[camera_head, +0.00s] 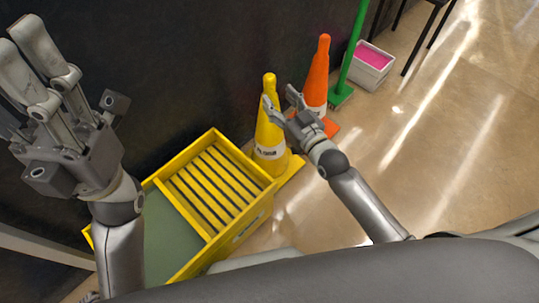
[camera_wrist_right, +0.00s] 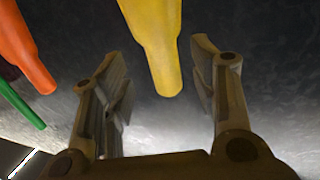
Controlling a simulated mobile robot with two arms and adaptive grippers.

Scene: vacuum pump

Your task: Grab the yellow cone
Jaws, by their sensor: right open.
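The yellow cone (camera_head: 268,120) stands upright, with a white label band around its lower half and a square yellow base. My right gripper (camera_head: 278,106) is beside its upper part, close to the tip, with its fingers apart. In the right wrist view the cone's narrow top (camera_wrist_right: 160,50) comes down from the upper edge, in line with the gap between the open fingers (camera_wrist_right: 163,85). Contact is not visible. My left gripper (camera_head: 20,35) is raised at the far left, its two fingers apart with nothing between them, well away from the cone.
An orange cone (camera_head: 318,80) stands just behind and right of the yellow one. Beyond it are a green post (camera_head: 353,50) and a white bin (camera_head: 372,64) with pink contents. A yellow slatted crate (camera_head: 245,226) is left of the cone. The floor at right is clear.

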